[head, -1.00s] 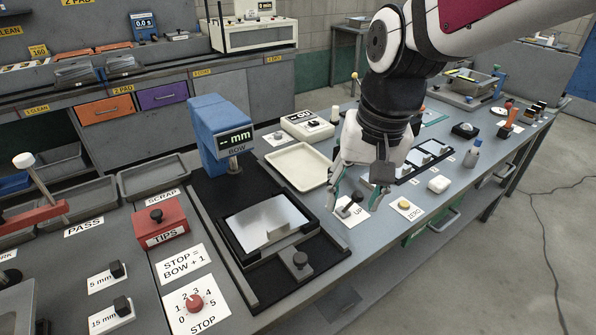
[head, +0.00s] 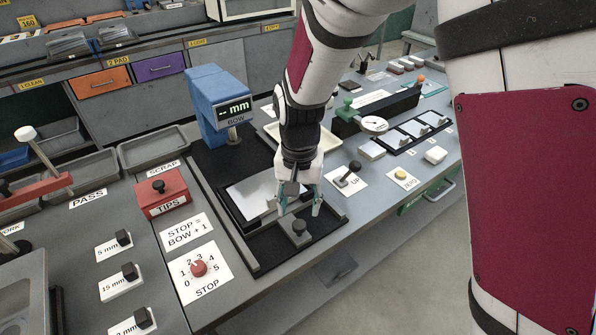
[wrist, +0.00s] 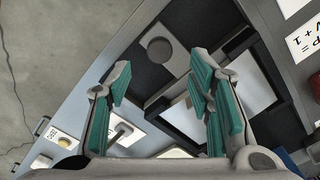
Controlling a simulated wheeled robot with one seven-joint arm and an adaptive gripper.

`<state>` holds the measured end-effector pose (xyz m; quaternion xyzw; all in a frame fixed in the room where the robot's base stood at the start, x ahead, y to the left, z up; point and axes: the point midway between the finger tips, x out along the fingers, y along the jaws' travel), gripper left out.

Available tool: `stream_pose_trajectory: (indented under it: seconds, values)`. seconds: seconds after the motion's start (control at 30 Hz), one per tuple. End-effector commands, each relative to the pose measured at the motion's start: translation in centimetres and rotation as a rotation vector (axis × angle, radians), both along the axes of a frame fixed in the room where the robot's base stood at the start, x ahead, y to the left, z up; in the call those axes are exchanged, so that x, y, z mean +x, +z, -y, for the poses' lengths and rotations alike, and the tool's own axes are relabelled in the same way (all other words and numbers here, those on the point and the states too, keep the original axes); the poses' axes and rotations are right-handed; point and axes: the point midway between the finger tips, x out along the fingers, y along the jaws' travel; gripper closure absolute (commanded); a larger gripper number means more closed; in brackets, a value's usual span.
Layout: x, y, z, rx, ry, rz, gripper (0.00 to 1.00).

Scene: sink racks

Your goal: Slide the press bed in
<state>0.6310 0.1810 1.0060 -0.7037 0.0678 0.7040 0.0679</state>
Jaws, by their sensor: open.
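The press bed is a black tray with a shiny silver plate (head: 245,200), in front of the blue press head (head: 212,105) marked BOW. A grey round knob (head: 299,228) stands on the bed's near end; it also shows in the wrist view (wrist: 160,47). My gripper (head: 298,207) is open and empty over the near right part of the bed, just behind the knob. In the wrist view its teal-padded fingers (wrist: 158,85) are spread apart, with the knob beyond their tips. Whether a finger touches the bed is unclear.
The UP lever (head: 348,175) and yellow ZERO button (head: 401,174) are right of the bed. The red TIPS box (head: 170,193) and STOP dial (head: 199,268) are left. A cream tray (head: 270,132) lies behind my arm. A dial gauge (head: 374,124) stands farther right.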

Motion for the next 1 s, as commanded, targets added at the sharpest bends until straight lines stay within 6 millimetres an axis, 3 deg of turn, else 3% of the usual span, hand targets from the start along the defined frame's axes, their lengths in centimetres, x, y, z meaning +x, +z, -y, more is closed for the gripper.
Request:
stream_pose_trajectory:
  seconds: [0.1, 0.3, 0.77, 0.97, 1.0]
  values:
    - [-0.1, -2.4, 0.1, -0.002, 0.000, -0.004, 0.53]
    - [0.0, -5.0, 0.1, -0.002, 0.000, -0.002, 0.53]
    - [0.0, -6.1, 0.0, 0.001, 0.001, 0.000, 0.53]
    - [0.0, -6.1, 0.0, 0.001, 0.001, 0.000, 0.98]
    - [0.0, -6.1, 0.0, 0.001, 0.001, 0.000, 1.00]
